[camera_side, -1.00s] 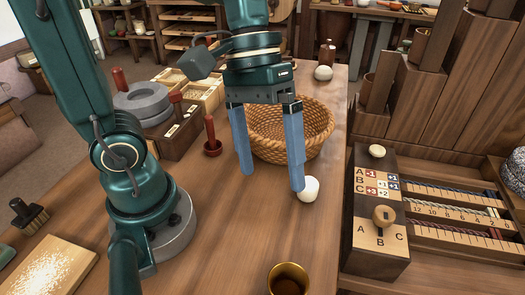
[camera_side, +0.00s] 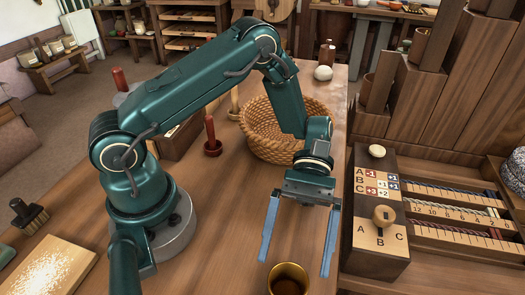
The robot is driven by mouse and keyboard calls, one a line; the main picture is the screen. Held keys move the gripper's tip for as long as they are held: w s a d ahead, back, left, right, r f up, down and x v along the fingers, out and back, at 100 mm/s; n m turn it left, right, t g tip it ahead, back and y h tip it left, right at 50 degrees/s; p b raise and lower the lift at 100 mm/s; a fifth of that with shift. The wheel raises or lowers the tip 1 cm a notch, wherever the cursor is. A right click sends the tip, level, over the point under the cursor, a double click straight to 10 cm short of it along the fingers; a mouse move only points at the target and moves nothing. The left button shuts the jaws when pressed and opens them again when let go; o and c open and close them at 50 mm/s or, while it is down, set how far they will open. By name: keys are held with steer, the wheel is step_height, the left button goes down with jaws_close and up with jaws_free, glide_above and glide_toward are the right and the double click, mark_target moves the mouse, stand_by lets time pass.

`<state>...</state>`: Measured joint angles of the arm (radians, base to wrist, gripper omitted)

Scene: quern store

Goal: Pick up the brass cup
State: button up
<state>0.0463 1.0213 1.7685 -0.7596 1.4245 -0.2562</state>
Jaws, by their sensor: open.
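The brass cup (camera_side: 289,279) stands upright on the wooden table at the bottom edge of the side view, and its lower part is cut off by the frame. Its open mouth shows a dark inside. My gripper (camera_side: 296,268) is open and empty, with its two blue fingers pointing down. In the picture the fingertips lie to either side of the cup's rim, the left one just above and left of it, the right one to its right. I cannot tell how high above the table the fingertips are.
A wicker basket (camera_side: 262,133) stands behind my gripper. A red-handled tool (camera_side: 211,140) is upright left of the basket. A white round object (camera_side: 323,73) lies at the back. Table left of the cup is clear.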

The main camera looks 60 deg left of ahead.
mark_target(292, 264)
steer(key=shift+x, duration=2.6)
steer(key=shift+a, duration=0.1)
steer(key=shift+c, duration=0.3)
steer(key=c, duration=1.3)
steer(key=shift+r, duration=0.1)
